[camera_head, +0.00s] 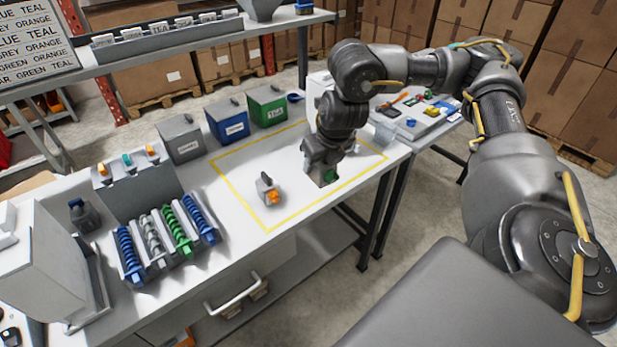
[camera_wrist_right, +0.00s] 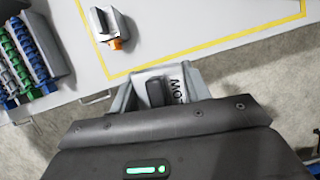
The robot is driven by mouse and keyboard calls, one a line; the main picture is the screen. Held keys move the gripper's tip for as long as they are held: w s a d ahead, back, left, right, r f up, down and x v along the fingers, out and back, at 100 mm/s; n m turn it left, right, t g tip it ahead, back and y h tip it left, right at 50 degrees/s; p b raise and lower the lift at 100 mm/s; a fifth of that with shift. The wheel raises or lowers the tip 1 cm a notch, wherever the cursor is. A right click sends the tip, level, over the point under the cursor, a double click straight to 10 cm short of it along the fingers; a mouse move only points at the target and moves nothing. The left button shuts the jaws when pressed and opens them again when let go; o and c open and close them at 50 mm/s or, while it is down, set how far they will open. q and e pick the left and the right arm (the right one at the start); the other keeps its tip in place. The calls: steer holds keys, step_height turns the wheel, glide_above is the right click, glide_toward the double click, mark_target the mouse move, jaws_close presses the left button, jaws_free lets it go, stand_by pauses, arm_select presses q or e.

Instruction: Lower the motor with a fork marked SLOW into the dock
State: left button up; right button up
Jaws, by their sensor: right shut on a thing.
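My right gripper (camera_head: 322,172) is low over the right part of the yellow outline on the white table. In the right wrist view it is shut on a light grey motor (camera_wrist_right: 181,72) with a dark knob and upside-down lettering, partly hidden, reading like "LOW". A bit of green shows at the gripper's tip in the head view; the motor's fork cannot be made out. Another grey motor (camera_head: 265,184) with an orange fork sits inside the outline, apart from the gripper. A grey housing (camera_head: 127,192) with orange and teal tops stands behind the coils; I cannot tell whether it is the dock.
Blue, grey and green coils (camera_head: 167,240) stand in a row at the table's left. Grey (camera_head: 181,140), blue (camera_head: 228,122) and green (camera_head: 267,106) labelled bins line the back. A sign with colour words (camera_head: 32,40) is upper left. The outlined area's middle is mostly clear.

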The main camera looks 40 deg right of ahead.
steer(key=w+d+f+b, duration=0.1)
steer(key=w+d+f, duration=0.1)
steer(key=w, duration=0.1)
steer(key=w+d+f+b, duration=0.1)
steer(key=w+f, duration=0.2)
steer(key=w, duration=0.1)
steer(key=w+d+f+b, duration=0.2)
steer(key=w+f, duration=0.1)
steer(key=shift+w+d+f, duration=0.1)
steer(key=shift+w+d, duration=0.2)
steer(key=shift+w, duration=0.1)
steer(key=shift+w+d+f, duration=0.2)
steer(key=shift+w+f, duration=0.05)
steer(key=shift+w, duration=0.15)
steer(key=x, duration=0.1)
steer(key=b+x, duration=0.1)
steer(key=x, duration=0.1)
steer(key=shift+s+b, duration=0.25)
steer(key=shift+b, duration=0.05)
steer(key=shift+w+d+f, duration=0.1)
steer(key=shift+d+f, duration=0.05)
steer(key=shift+f, duration=0.45)
